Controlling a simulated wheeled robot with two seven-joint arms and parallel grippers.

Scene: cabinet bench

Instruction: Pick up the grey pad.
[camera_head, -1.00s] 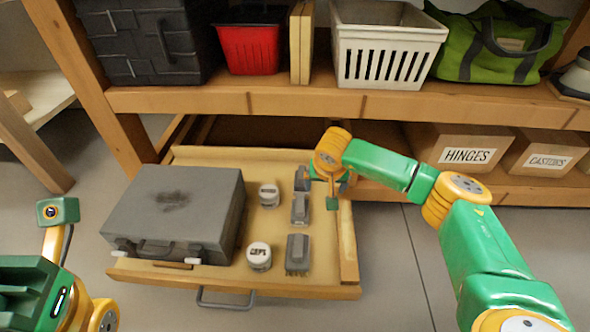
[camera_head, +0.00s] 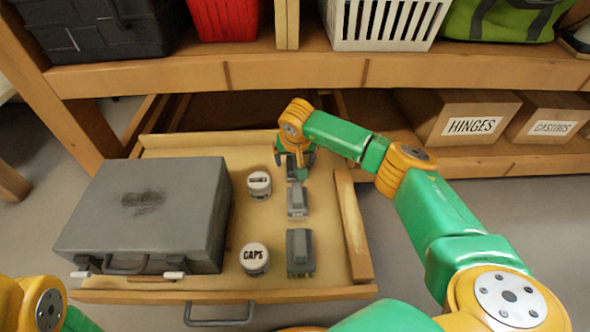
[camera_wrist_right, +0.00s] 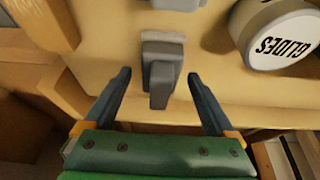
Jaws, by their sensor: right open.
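Three similar small grey blocks with raised handles lie in a column in the open drawer. The far one (camera_head: 292,170) is partly hidden by my right gripper (camera_head: 294,160) in the head view. In the right wrist view this grey block (camera_wrist_right: 161,75) sits between the two spread fingers of my right gripper (camera_wrist_right: 160,75), with a gap on each side. The middle grey block (camera_head: 297,200) and the near grey block (camera_head: 300,252) stand clear of it. I cannot tell from their looks which is the grey pad. My left gripper is out of view.
The drawer (camera_head: 330,290) also holds a large grey case (camera_head: 150,215), a white jar (camera_head: 259,184) beside the far blocks, and a CAPS jar (camera_head: 254,259). A wooden strip (camera_head: 352,225) lies at its right. The shelf edge (camera_head: 300,72) runs above the drawer's back.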

